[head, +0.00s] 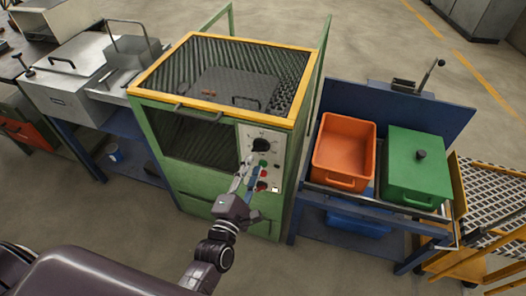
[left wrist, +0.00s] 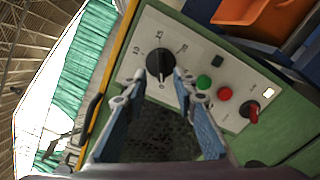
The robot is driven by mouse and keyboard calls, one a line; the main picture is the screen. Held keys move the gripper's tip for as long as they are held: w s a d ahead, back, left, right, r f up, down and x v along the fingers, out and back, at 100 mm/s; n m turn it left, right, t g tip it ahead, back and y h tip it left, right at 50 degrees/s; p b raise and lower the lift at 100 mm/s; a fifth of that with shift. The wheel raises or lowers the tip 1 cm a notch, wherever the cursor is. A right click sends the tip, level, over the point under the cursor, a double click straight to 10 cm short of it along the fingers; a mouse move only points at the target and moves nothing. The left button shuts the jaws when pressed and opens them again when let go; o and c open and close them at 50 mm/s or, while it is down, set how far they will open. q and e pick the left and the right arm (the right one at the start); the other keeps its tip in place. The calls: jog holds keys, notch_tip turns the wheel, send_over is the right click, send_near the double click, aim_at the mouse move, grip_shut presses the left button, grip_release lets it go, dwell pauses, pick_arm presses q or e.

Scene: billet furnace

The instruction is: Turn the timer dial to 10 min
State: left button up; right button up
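The black timer dial (head: 262,145) is on the pale control panel (head: 273,133) at the right of the green furnace's front. In the left wrist view, the dial (left wrist: 160,63) has number marks around it, too small to read surely. Its narrow grip seems to point toward the lower mark, but I cannot tell the exact setting. My left gripper (head: 246,172) is in front of the panel, just below the dial. In the left wrist view, the left gripper (left wrist: 159,82) is open, its fingertips on either side of the dial's lower end; contact is unclear. My right gripper is not in view.
Below the dial, the panel has a green button (left wrist: 204,82), a red button (left wrist: 225,94) and a red-black switch (left wrist: 251,110). An orange bin (head: 343,147) and a green lidded box (head: 416,165) stand right of the furnace. A steel box (head: 70,80) is left.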

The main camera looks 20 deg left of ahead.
aim_at(259, 151)
pick_arm(q)
jog(key=w, duration=0.6)
jog(key=shift+w+d+p, duration=0.1)
jog(key=shift+p, duration=0.2)
grip_shut()
